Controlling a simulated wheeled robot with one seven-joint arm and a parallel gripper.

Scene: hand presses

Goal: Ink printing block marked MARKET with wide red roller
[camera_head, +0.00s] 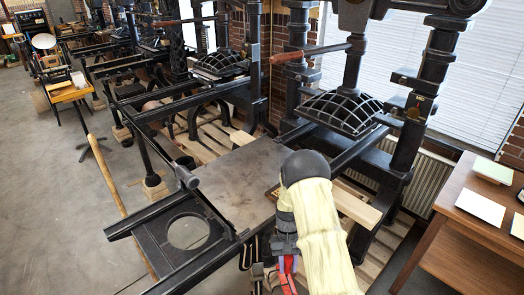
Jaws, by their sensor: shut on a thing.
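My gripper (272,272) is at the bottom centre, below the black wrist of my arm, and is partly hidden by the arm. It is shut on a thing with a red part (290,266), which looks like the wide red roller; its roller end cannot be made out. A dark brown edge with light marks (272,193) shows on the press bed (228,180), just left of my arm. It may be the printing block, but the word MARKET cannot be read and my arm covers most of it.
Black hand presses (345,108) stand along the wall in a row. A frame with a round opening (165,236) reaches to the lower left. A wooden desk (470,222) with pale sheets (481,207) stands at right. The grey floor at left is mostly clear.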

